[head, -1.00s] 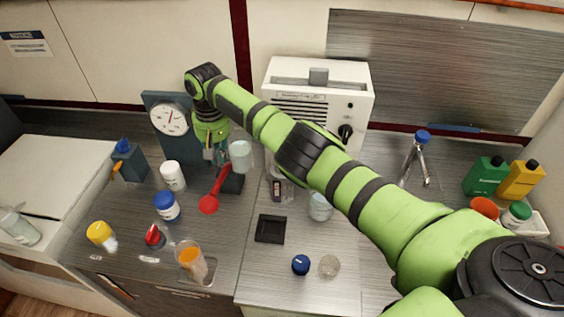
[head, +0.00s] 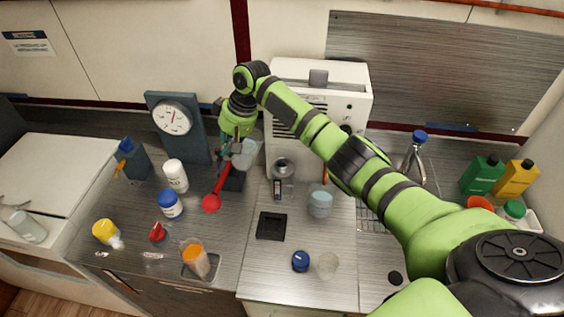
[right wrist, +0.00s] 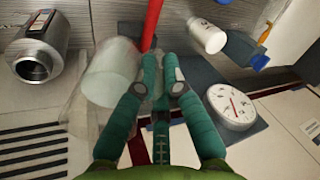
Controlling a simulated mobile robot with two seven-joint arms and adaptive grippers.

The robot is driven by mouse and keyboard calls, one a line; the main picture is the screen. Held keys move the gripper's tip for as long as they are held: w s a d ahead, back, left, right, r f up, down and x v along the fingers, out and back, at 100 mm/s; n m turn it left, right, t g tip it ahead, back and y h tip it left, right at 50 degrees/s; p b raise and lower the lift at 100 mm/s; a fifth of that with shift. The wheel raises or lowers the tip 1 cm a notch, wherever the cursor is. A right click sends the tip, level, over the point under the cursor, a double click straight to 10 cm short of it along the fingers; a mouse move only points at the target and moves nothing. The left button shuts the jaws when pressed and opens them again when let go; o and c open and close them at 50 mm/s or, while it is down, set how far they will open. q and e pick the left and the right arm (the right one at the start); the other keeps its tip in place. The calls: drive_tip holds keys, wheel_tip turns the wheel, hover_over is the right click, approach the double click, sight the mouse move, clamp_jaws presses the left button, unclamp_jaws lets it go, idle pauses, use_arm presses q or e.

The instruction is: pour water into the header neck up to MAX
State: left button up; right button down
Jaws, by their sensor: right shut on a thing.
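My right gripper (head: 236,140) is shut on a clear beaker (head: 245,154) of pale water. The beaker looks tilted in the head view, and it also shows beside my fingers in the right wrist view (right wrist: 110,72). A silver metal neck with an open round mouth (head: 283,167) stands to the right of the beaker, in front of the white unit. In the right wrist view the neck (right wrist: 38,55) is at the left, apart from the beaker. A small dark window or mark plate (head: 277,189) sits below it; I cannot read a MAX mark. My left gripper is not in view.
The white unit (head: 342,88) stands behind the neck. A red long-handled thing (head: 211,202) stands close below the beaker. A gauge (head: 172,118), a white bottle (head: 175,175) and a blue-lidded jar (head: 170,205) are to the left. A dark square tray (head: 271,226) lies in front.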

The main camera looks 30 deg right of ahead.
sight(245, 142)
drive_tip(key=shift+s+d+r+t+y, duration=0.25)
drive_tip(key=shift+s+d+y, duration=0.05)
drive_tip(key=shift+d+y, duration=0.35)
drive_tip(key=shift+s+d+r+t+y, duration=0.25)
drive_tip(key=shift+s+d+y, duration=0.05)
drive_tip(key=shift+d+y, duration=0.3)
drive_tip(key=shift+s+d+r+y, duration=0.2)
drive_tip(key=shift+d+y, duration=0.05)
drive_tip(key=shift+d, duration=0.05)
drive_tip(key=shift+s+d+t, duration=0.15)
drive_tip(key=shift+d+t, duration=0.15)
drive_tip(key=shift+a+y, duration=0.1)
drive_tip(key=shift+y, duration=0.2)
drive_tip(key=shift+b, duration=0.3)
drive_tip(key=shift+s+d, duration=0.1)
drive_tip(key=shift+d, duration=0.25)
